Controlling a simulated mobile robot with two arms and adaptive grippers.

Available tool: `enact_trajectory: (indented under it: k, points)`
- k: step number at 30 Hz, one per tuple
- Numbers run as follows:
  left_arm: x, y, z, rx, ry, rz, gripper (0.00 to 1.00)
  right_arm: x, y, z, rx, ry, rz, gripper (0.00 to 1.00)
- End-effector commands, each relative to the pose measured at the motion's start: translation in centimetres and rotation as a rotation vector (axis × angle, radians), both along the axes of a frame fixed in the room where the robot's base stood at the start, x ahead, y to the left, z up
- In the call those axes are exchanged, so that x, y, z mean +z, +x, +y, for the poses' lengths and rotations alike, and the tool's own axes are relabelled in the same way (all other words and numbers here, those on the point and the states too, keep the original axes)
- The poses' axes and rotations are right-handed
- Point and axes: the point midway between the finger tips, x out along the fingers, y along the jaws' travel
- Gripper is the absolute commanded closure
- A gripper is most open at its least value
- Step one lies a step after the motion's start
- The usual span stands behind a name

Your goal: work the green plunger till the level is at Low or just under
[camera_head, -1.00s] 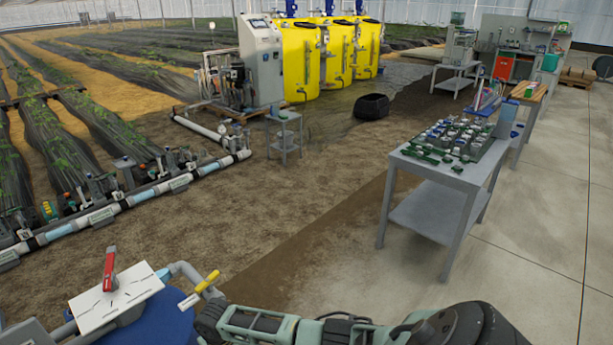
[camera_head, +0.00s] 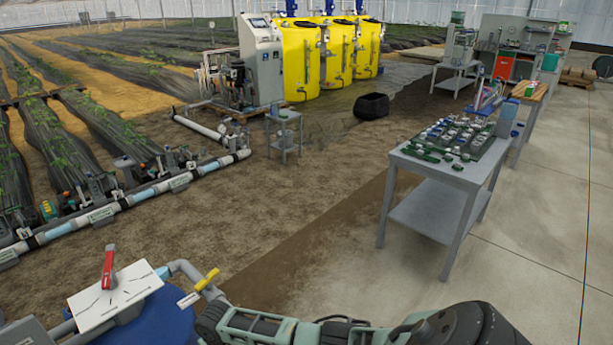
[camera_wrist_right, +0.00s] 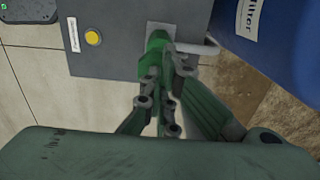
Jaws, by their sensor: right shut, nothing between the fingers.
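The green plunger (camera_wrist_right: 155,50) shows in the right wrist view, standing out from a light plate on a grey box (camera_wrist_right: 112,42). My right gripper (camera_wrist_right: 164,88) is shut with nothing between its fingers. Its fingertips are right at the plunger and overlap it in the picture; I cannot tell whether they touch. The fingers hide part of the plunger. No level scale or Low mark can be read in either view. My left gripper is not in view.
Beside the grey box is a blue filter tank (camera_wrist_right: 268,50); a yellow button (camera_wrist_right: 93,37) is on the box. The head view shows a white plate (camera_head: 112,296) with a red handle (camera_head: 108,268) and a yellow valve handle (camera_head: 207,280). A grey table (camera_head: 432,168) stands right.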

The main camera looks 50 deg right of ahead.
Motion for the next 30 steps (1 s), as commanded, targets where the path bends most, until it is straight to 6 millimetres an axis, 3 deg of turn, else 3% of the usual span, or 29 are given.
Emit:
enact_trajectory:
  k: [27, 30]
  points:
    - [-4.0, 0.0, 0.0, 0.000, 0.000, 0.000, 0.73, -5.9, -0.2, -0.1, 0.000, -0.002, 0.003, 1.00]
    - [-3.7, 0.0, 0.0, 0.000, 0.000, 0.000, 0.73, -5.6, -0.2, -0.1, 0.001, -0.002, 0.003, 1.00]
